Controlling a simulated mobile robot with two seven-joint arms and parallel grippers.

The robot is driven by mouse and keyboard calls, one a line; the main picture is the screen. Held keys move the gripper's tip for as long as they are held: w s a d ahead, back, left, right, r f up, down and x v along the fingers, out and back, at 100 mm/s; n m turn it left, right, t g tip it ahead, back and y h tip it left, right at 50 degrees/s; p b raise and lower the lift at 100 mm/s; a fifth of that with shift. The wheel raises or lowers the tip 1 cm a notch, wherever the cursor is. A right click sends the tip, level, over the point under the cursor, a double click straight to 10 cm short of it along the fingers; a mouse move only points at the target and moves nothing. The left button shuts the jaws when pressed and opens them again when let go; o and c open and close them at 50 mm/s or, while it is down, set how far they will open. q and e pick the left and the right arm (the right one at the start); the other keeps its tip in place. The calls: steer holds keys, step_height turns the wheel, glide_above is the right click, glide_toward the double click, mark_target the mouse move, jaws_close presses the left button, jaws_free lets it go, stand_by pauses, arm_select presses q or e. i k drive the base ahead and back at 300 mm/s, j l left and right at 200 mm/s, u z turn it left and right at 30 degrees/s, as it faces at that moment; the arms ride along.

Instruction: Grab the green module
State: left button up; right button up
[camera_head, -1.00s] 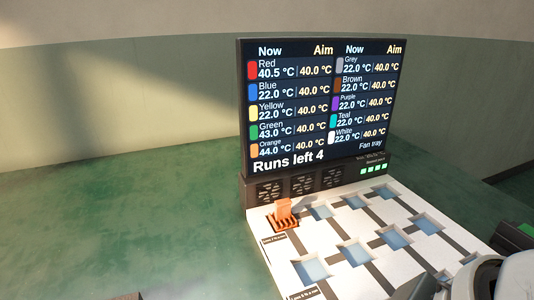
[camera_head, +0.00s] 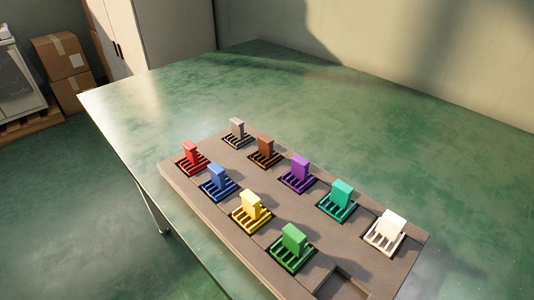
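The green module (camera_head: 292,247) stands upright in a recess of the brown holder tray (camera_head: 212,213), in the row nearer the table's front edge. It is between the yellow module (camera_head: 251,210) and an empty recess (camera_head: 341,287) at the bottom of the picture. It has a block-like grip on a slotted base. Neither of my grippers is in view now.
Red (camera_head: 191,157), blue (camera_head: 217,182), grey (camera_head: 236,132), brown (camera_head: 264,151), purple (camera_head: 298,173), teal (camera_head: 341,200) and white (camera_head: 386,232) modules share the tray. The green table (camera_head: 150,120) is clear behind it. Boxes (camera_head: 62,65) and a cabinet (camera_head: 160,35) stand beyond.

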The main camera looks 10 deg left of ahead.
mark_target(291, 252)
steer(key=l+u, duration=0.25)
steer(key=u, duration=0.15)
steer(key=i+l+u, duration=0.1)
steer(key=l+u, duration=0.15)
steer(key=u, duration=0.2)
steer(key=l+u, duration=0.25)
steer(key=u, duration=0.15)
steer(key=l+u, duration=0.25)
steer(key=u, duration=0.2)
